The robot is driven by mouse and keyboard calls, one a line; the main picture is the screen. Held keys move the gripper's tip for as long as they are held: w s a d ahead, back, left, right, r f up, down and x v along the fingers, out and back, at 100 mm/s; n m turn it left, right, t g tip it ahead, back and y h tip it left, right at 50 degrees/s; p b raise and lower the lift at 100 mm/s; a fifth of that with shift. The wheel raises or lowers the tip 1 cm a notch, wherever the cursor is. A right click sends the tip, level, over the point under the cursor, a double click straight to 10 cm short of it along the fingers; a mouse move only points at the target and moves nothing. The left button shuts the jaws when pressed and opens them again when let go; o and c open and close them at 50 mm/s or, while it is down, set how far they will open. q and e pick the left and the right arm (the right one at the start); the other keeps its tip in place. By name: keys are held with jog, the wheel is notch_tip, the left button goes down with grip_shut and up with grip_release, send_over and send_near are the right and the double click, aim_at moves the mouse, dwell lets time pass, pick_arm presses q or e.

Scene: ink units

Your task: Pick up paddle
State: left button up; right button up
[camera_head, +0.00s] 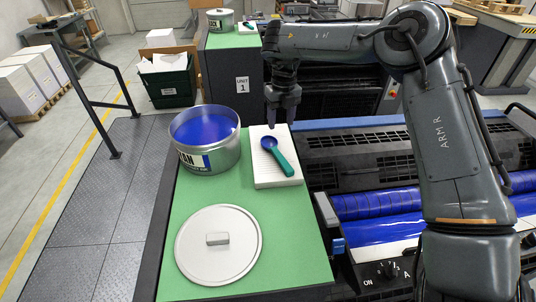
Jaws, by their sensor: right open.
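The paddle (278,156) has a blue scoop-like head and a green handle. It lies on a white ribbed block (262,178), its head toward the back left and its handle toward the front right. My right gripper (281,121) points down just behind and above the paddle's head. It is open, its jaws are empty, and it appears apart from the paddle. My left gripper is not in view.
An open tin of blue ink (236,158) stands left of the block on the green mat (180,212). Its round metal lid (218,262) lies in front. A press with blue rollers (380,205) is at the right. A green crate (167,90) stands behind.

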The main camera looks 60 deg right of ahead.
jog(key=a+f, duration=0.1)
jog(key=a, duration=0.1)
jog(key=b, duration=0.2)
send_over(277, 152)
jog(key=shift+h, duration=0.3)
jog(key=shift+w+f, duration=0.15)
jog(key=shift+f, duration=1.35)
jog(key=shift+w+f, duration=0.15)
jog(key=shift+f, duration=1.35)
jog(key=f, duration=0.4)
jog(key=shift+s+b, duration=0.35)
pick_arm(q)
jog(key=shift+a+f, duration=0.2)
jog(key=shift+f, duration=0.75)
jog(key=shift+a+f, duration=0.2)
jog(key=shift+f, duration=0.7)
pick_arm(e)
jog(key=shift+f, duration=0.5)
grip_shut()
